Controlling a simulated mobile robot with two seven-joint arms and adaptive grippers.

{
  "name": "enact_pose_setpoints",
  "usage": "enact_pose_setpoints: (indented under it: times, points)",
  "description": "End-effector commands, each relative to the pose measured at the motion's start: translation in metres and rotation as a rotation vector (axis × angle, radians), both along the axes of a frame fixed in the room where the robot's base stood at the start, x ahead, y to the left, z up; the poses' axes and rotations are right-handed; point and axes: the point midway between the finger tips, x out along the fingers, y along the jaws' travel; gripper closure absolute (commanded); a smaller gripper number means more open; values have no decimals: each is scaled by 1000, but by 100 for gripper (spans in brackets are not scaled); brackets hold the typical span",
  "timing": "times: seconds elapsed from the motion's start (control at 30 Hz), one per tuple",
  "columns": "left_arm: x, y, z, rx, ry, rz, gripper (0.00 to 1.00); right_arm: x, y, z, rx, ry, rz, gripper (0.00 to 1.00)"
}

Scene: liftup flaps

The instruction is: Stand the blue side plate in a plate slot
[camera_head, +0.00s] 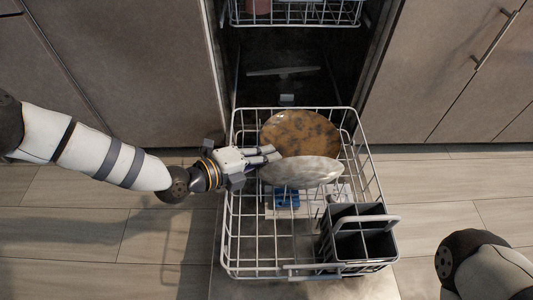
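A pale grey-blue marbled plate (302,172) is in the pulled-out lower rack (232,232), tilted, its face partly turned up. It is the nearest match to the blue side plate, though its colour looks more grey than blue. My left gripper (271,154) comes in from the left, its fingertips at the plate's upper left edge. The fingers lie close together; whether they pinch the rim cannot be made out. A brown speckled plate (300,132) leans just behind. The slots under the plates are mostly hidden. My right gripper is out of view.
A dark cutlery basket (358,244) with a pale handle stands at the rack's front right. A small blue item (286,197) shows below the pale plate. The upper rack (296,14) is above the dark opening. The rack's front left is empty.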

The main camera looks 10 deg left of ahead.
Motion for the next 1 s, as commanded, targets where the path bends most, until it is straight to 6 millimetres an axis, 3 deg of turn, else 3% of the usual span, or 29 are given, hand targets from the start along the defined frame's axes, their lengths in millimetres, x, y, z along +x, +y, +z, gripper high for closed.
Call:
enact_pose_setpoints:
  times: [0.13,0.23,0.27,0.53,0.63,1.0]
  points:
    - [1,0,-2,-1,-3,0,100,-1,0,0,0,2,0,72]
    - [0,0,-2,0,0,1,77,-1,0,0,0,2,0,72]
    - [0,0,-2,0,0,1,75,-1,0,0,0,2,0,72]
    - [0,0,-1,0,-1,1,75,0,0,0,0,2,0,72]
    - [1,1,11,-2,-1,2,75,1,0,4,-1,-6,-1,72]
    - [-63,64,50,1,-4,2,75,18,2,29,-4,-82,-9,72]
